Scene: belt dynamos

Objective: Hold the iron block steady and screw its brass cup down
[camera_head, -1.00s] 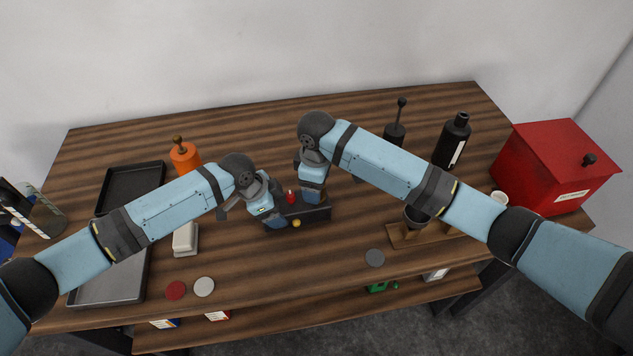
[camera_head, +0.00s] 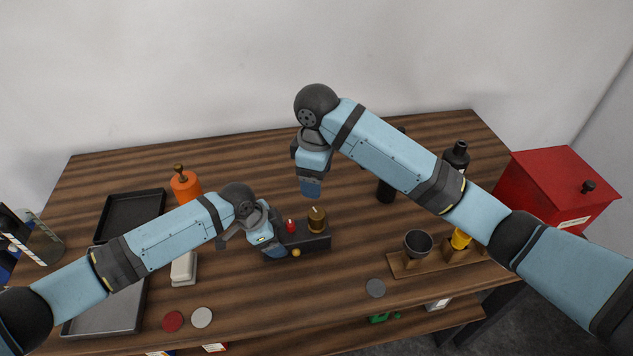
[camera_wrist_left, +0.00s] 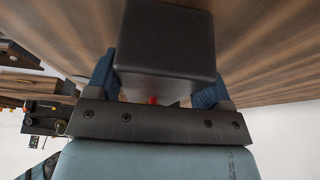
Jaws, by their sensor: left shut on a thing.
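The dark iron block (camera_head: 318,243) lies on the wooden table; it also fills the top middle of the left wrist view (camera_wrist_left: 165,50). My left gripper (camera_head: 273,236) is shut on the block's left end, with a blue finger on each side of it in the wrist view (camera_wrist_left: 160,85). The brass cup (camera_head: 317,221) stands upright on the right part of the block. Whether its thread is seated cannot be seen. A small red piece (camera_head: 291,226) sits on the block left of the cup. My right gripper (camera_head: 311,190) is above and behind the cup, apart from it; its fingers' opening is unclear.
A wooden stand (camera_head: 422,264) with a dark cup (camera_head: 417,244) is to the right, a red box (camera_head: 552,190) at far right. Dark trays (camera_head: 133,218), an orange can (camera_head: 186,188) and a white block (camera_head: 184,268) are left. The table front is mostly clear.

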